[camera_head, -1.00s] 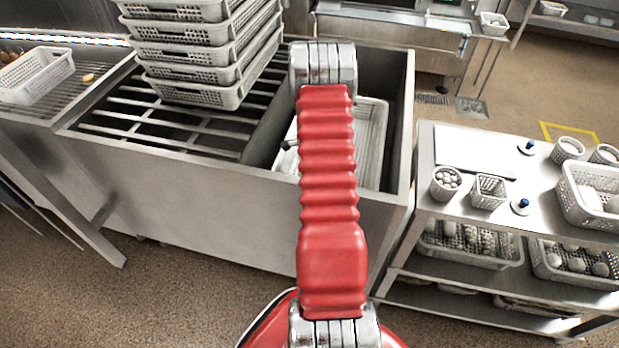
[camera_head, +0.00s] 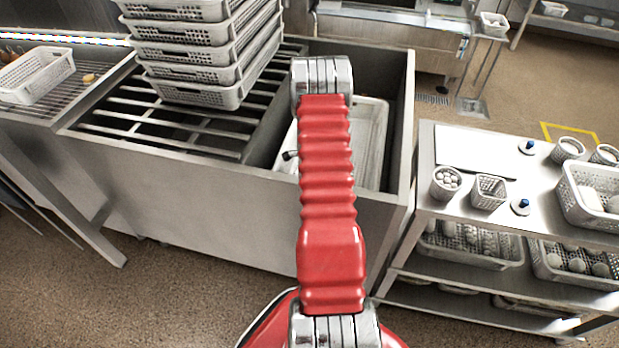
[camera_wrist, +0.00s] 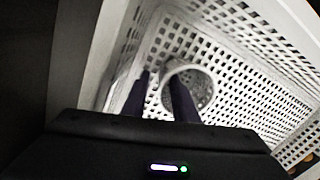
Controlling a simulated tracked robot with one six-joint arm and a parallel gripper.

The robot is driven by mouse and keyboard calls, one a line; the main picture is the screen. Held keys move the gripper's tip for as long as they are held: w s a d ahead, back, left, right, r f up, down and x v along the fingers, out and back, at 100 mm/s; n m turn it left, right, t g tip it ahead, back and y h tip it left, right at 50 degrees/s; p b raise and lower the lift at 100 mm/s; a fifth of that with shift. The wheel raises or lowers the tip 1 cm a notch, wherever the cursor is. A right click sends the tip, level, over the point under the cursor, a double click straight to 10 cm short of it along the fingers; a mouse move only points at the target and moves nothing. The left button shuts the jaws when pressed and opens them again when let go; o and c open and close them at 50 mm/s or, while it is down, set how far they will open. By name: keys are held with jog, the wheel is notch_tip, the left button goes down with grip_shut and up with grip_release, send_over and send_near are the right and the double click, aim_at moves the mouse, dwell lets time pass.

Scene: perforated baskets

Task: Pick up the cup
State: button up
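In the wrist view, a round, pale, perforated cup (camera_wrist: 203,88) sits inside a white perforated basket (camera_wrist: 250,95), near its left end. My gripper (camera_wrist: 160,77) reaches into the basket with two dark fingers apart. The right finger overlaps the cup's opening and the left finger is outside it, so the cup's left rim shows between them. I cannot tell if either finger touches the cup. In the head view, the white basket (camera_head: 374,125) lies in the deep sink, partly behind my red arm. The cup and my fingertips are hidden there.
The metal sink (camera_head: 230,195) has high walls around the basket. Stacked white baskets (camera_head: 205,55) stand on the slatted rack at left. A trolley (camera_head: 470,150) at right carries cups, small baskets and blue-topped items. The basket walls are close to my gripper.

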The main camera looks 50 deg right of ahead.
jog(key=shift+c, duration=0.5)
grip_shut()
notch_tip(320, 180, up, 10)
jog(key=shift+r, duration=0.1)
dwell(0.5)
dwell(0.5)
